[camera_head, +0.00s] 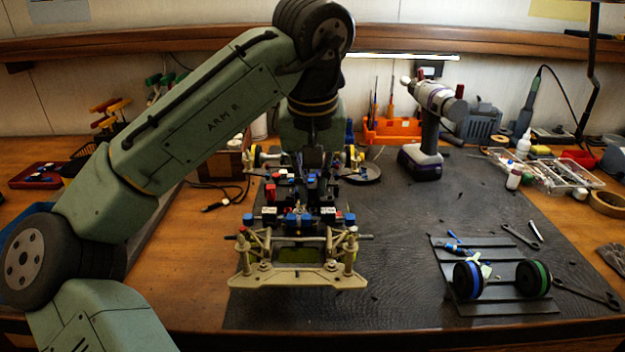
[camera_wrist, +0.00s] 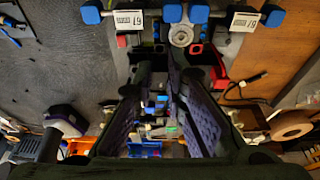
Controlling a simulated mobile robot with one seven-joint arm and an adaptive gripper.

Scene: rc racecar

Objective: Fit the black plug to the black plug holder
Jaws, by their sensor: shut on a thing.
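My gripper (camera_head: 314,172) points down over the middle of the RC car chassis (camera_head: 297,278), behind its tan front end. In the wrist view, its two purple-patterned fingers (camera_wrist: 165,76) come close together at the tips, above the car. They are shut on a small dark piece, which I take for the black plug; it is mostly hidden by the fingers and hard to make out. Black parts and red pieces (camera_wrist: 220,80) lie around the fingertips on the car. I cannot tell the black plug holder apart from these dark parts.
A cordless drill (camera_head: 428,135) stands behind right on the dark mat (camera_head: 400,290). A grey rack (camera_head: 497,306) with wheels, and wrenches (camera_head: 520,237), lie at the right. An orange tool holder (camera_head: 392,130) is at the back. The mat between car and rack is mostly clear.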

